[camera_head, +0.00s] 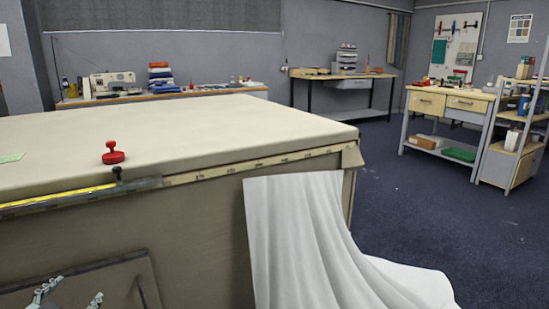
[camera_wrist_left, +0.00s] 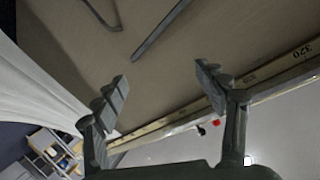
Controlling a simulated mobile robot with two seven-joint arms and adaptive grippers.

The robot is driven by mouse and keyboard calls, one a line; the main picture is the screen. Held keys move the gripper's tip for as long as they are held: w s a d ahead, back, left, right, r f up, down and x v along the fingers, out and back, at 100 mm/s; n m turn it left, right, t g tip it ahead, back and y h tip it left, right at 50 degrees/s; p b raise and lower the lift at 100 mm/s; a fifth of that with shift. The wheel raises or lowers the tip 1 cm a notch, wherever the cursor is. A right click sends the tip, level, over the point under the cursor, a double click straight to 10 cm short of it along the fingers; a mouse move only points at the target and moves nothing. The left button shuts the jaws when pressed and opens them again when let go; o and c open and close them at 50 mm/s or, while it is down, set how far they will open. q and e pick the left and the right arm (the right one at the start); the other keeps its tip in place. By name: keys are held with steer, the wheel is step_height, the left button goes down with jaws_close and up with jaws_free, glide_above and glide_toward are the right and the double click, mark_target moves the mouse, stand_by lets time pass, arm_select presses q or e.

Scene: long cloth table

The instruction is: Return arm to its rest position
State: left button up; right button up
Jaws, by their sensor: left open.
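My left gripper (camera_head: 68,294) shows at the bottom left of the head view, low in front of the table's side panel. In the left wrist view its two fingers (camera_wrist_left: 160,95) are spread apart with nothing between them. The long cloth-covered table (camera_head: 200,122) fills the left and middle of the head view. My right gripper is not in either view.
A red weight (camera_head: 113,154) stands on the table near its front edge. A measuring strip (camera_head: 255,164) runs along that edge. White cloth (camera_head: 300,240) hangs from the right end to the floor. Open blue floor (camera_head: 440,220) lies to the right.

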arm_select(q)
steer(key=s+d+f+n+g, duration=0.1)
steer(key=s+d+f+g, duration=0.3)
steer(key=f, duration=0.4)
steer(key=s+d+f+n+g, duration=0.1)
steer(key=s+d+f+g, duration=0.15)
steer(key=s+f, duration=0.5)
steer(key=s+d+f+g+h, duration=0.1)
steer(key=s+d+f+g, duration=0.3)
steer(key=s+d+f, duration=0.4)
steer(key=s+d, duration=0.1)
steer(key=d, duration=0.3)
steer(key=shift+f+h, duration=0.15)
steer(key=shift+h, duration=0.15)
